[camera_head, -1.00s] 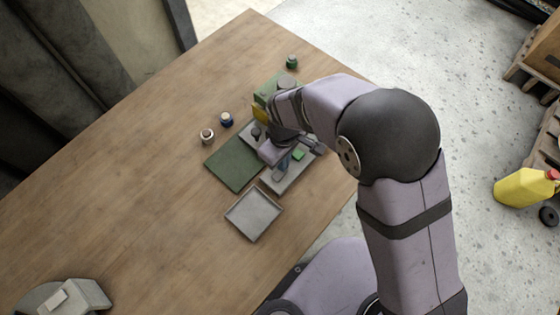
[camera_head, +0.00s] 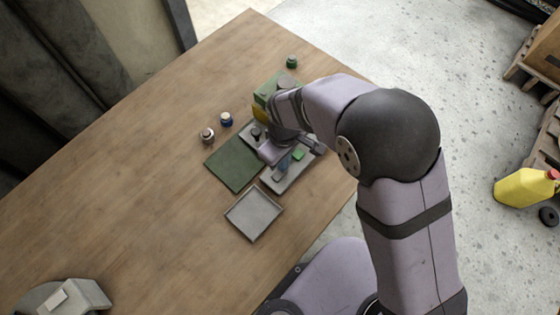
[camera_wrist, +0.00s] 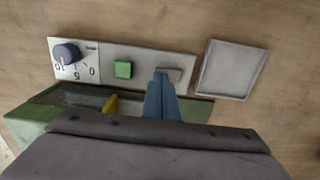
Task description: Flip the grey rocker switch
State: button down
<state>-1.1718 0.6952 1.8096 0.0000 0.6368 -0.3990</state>
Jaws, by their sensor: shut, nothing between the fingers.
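The grey rocker switch (camera_wrist: 174,74) sits on a light grey panel (camera_wrist: 143,58) in the wrist view, between a green square button (camera_wrist: 123,69) and a shallow tray. My gripper (camera_wrist: 162,76) has its blue fingers together and empty, with the tips at the left part of the switch and covering some of it. I cannot tell whether they touch it, or which way the switch is tilted. In the head view my gripper (camera_head: 282,168) is over the panel (camera_head: 283,185), and the switch is not clearly visible there.
A dark blue knob (camera_wrist: 66,53) with a number dial is at the panel's far end. The grey tray (camera_head: 255,213) lies close by. A green mat (camera_head: 234,164), two small jars (camera_head: 226,119) (camera_head: 207,134) and a green bottle (camera_head: 291,62) are nearby. The table's left is mostly clear.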

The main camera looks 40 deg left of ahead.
jog(key=shift+f+b, duration=0.45)
jog(key=shift+f, duration=0.25)
dwell(0.3)
jog(key=shift+r, duration=0.1)
notch_tip(320, 180, up, 7)
jog(key=p, duration=0.6)
dwell(0.4)
dwell(0.4)
